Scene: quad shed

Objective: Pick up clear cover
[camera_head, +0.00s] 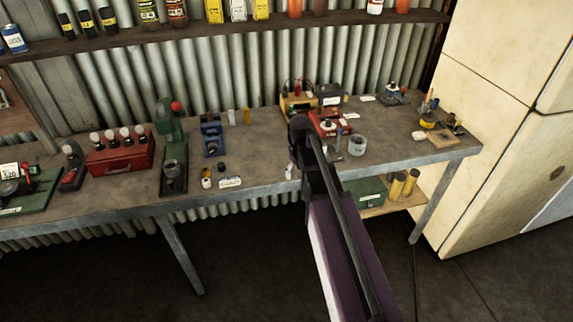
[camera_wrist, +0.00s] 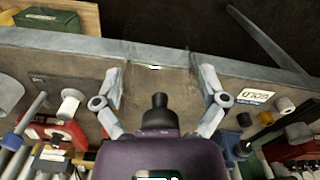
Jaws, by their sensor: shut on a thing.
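My gripper (camera_wrist: 161,78) reaches over the front part of the workbench, its two fingers set wide apart. A faint see-through shape, the clear cover (camera_wrist: 157,54), spans the space between the fingers, with both fingers against its sides. Its outline is hard to make out, and the bench edge shows through it. In the head view my gripper (camera_head: 297,160) is at the bench's front edge, mostly hidden by my own arm; I cannot make out the cover there.
The workbench (camera_head: 262,160) holds a red toolbox (camera_head: 122,158), a green press (camera_head: 172,150), a blue vise (camera_head: 212,137), a grey ring (camera_head: 357,145) and red and yellow devices near my arm. A green box (camera_head: 366,190) sits on the lower shelf. A cream cabinet (camera_head: 495,130) stands right.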

